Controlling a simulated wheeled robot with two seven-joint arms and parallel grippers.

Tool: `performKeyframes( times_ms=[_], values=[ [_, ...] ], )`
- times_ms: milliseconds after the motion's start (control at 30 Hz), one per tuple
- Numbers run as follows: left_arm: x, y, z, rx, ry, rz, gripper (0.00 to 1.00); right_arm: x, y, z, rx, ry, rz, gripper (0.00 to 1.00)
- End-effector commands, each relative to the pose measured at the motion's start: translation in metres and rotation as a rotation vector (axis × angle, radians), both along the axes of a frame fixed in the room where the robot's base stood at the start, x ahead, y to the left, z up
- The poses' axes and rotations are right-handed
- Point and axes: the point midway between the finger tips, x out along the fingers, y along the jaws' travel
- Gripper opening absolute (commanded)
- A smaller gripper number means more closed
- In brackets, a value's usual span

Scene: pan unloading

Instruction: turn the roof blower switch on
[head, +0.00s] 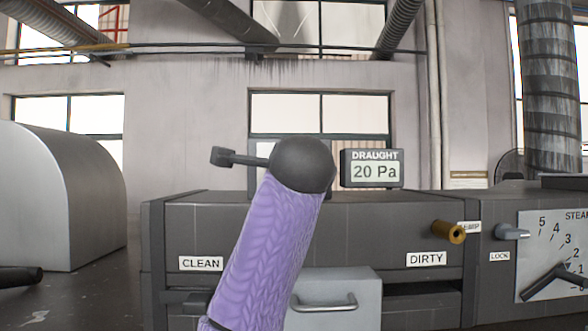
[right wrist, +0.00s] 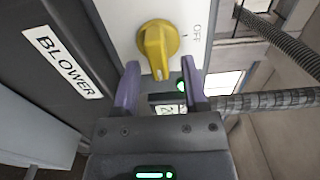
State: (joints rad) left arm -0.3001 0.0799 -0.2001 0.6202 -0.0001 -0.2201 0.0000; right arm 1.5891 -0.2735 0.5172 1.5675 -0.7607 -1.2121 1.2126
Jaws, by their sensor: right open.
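The yellow blower knob (right wrist: 158,46) sits on a white switch plate (right wrist: 120,20) in the right wrist view. Its grip bar points down the picture, away from the OFF mark (right wrist: 197,32) at its right. A small lit green light (right wrist: 181,85) shows just below the knob. My right gripper (right wrist: 161,66) is open, its two purple fingers apart on either side of the knob's lower end. I cannot tell whether they touch it. Part of the plate is hidden behind the fingers. In the head view the switch does not show. My left gripper is not in view.
A BLOWER label (right wrist: 62,62) is on the dark panel beside the plate. In the head view a dark machine has CLEAN (head: 201,263) and DIRTY (head: 426,259) labels, a brass peg (head: 449,232), a draught display (head: 372,169) reading 20 Pa, and a steam dial (head: 555,255) at right.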

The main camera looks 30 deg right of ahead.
Motion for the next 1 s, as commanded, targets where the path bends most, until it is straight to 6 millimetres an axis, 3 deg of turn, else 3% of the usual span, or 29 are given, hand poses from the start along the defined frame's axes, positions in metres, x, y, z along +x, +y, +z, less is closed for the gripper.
performKeyframes(
  times_ms=[133,300,500,1000],
  values=[
    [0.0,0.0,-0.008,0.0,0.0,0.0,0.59,-0.008,0.005,-0.002,0.0,-0.004,0.001,0.56],
    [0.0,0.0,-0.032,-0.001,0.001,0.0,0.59,-0.045,0.028,-0.006,0.001,-0.006,0.002,0.56],
    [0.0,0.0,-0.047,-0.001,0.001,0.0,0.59,-0.078,0.048,-0.003,0.0,-0.002,0.001,0.56],
    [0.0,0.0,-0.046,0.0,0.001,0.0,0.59,-0.084,0.052,0.0,0.001,0.001,0.0,0.56]
  ],
)
